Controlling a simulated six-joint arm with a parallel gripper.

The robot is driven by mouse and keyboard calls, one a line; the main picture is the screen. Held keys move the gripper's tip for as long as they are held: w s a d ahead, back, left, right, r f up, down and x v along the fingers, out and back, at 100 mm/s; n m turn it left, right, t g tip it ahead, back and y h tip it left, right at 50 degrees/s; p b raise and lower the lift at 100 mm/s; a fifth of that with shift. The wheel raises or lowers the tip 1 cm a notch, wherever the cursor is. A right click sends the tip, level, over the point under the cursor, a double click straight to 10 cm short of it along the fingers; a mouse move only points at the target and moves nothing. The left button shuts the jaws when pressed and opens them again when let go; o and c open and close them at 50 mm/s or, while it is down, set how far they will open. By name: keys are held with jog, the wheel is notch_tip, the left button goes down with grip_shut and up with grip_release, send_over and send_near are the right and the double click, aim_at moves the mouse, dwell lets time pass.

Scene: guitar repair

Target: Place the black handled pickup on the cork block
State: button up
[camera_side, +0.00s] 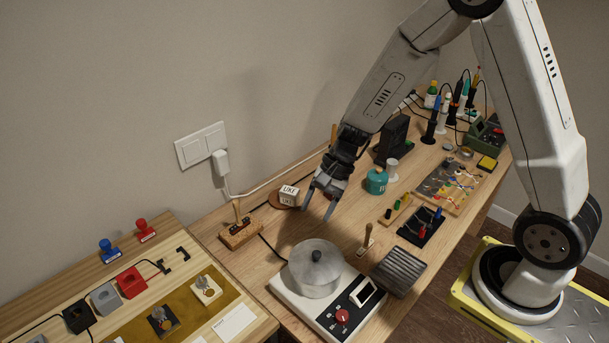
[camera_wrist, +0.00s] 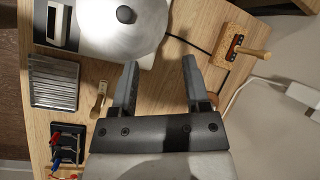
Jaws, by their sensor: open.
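The black pickup (camera_side: 238,226), with an upright wooden handle, appears to rest on the tan-brown cork block (camera_side: 240,238) left of centre on the bench. In the wrist view the pickup (camera_wrist: 236,47) shows as a dark strip with reddish spots, its handle pointing right, on top of the block (camera_wrist: 227,62). My gripper (camera_side: 319,208) hangs above the bench, right of the block and apart from it. Its fingers are spread with nothing between them, as the wrist view also shows (camera_wrist: 160,75).
A metal pot (camera_side: 315,268) stands on a white hot plate (camera_side: 300,299) in front of my gripper. A white UKE cube (camera_side: 289,196) is close to it on the left. A small wooden-handled piece (camera_side: 367,238) stands right of the pot. A blue-green jar (camera_side: 376,181) is beyond.

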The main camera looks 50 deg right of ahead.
jog(key=s+d+r+n+t+h, duration=0.2)
jog(key=s+d+r+n+h, duration=0.2)
jog(key=s+n, duration=0.5)
jog(key=shift+s+d+r+n+h, duration=0.15)
jog(key=shift+s+r+n+h, duration=0.25)
jog(key=shift+r+n+h, duration=0.95)
